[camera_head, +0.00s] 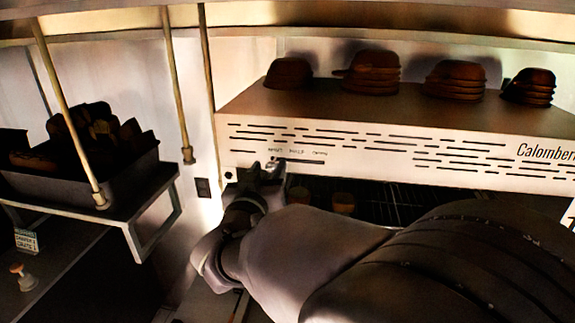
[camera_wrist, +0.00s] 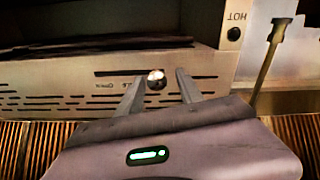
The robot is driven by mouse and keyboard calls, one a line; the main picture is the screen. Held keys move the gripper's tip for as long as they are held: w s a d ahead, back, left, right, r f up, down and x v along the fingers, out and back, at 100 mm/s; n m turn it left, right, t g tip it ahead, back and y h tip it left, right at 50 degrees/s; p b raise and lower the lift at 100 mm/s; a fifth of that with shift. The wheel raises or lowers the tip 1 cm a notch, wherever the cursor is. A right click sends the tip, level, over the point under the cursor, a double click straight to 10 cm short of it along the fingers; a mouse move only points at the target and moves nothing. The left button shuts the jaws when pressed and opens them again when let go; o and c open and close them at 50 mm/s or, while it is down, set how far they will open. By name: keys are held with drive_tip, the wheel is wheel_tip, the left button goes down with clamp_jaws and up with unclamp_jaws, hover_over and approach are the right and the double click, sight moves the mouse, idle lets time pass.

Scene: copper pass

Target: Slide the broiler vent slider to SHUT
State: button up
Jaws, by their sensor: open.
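The broiler (camera_head: 380,150) has a pale slotted front with a vent slot under small SHUT, HALF and OPEN labels at its left end. The slider's shiny round knob (camera_wrist: 156,76) sits on that front in the wrist view, which shows it upside down. In the head view my gripper (camera_head: 271,166) is at the SHUT end of the labels and largely covers the knob there. In the wrist view my gripper (camera_wrist: 158,82) is open, with one finger on each side of the knob and visible gaps. I cannot tell whether the knob is fully at SHUT.
Stacks of dark bowls (camera_head: 372,72) stand on top of the broiler. A dark tray of food (camera_head: 70,185) sits on a shelf at the left, with hanging rods (camera_head: 175,90) between.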

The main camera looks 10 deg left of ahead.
drive_tip(key=s+b, duration=0.2)
drive_tip(key=s, duration=1.4)
drive_tip(key=shift+s+a+b, duration=0.35)
drive_tip(key=w+d+f+m+g+y+b, duration=0.1)
drive_tip(key=w+d+f+g+y+b, duration=0.15)
drive_tip(key=f+b, duration=0.55)
drive_tip(key=w+d+f+m+g+y+b, duration=0.1)
drive_tip(key=w+d+f+y+b, duration=0.2)
drive_tip(key=f+b, duration=0.4)
drive_tip(key=s+d+f+m+g+h+b, duration=0.1)
drive_tip(key=s+d+f+g+b, duration=0.2)
drive_tip(key=s+d+f, duration=0.3)
drive_tip(key=s+d+f+m+g+h+b, duration=0.1)
drive_tip(key=s+d+f+b, duration=0.4)
drive_tip(key=f, duration=0.6)
drive_tip(key=s+d+f+m+g+h+b, duration=0.1)
drive_tip(key=s+d+f+m+g+b, duration=0.1)
drive_tip(key=s+d+f+g+b, duration=0.2)
drive_tip(key=s+d+f, duration=0.3)
drive_tip(key=s+f, duration=0.1)
drive_tip(key=shift+f+g, duration=0.35)
drive_tip(key=shift+f, duration=0.05)
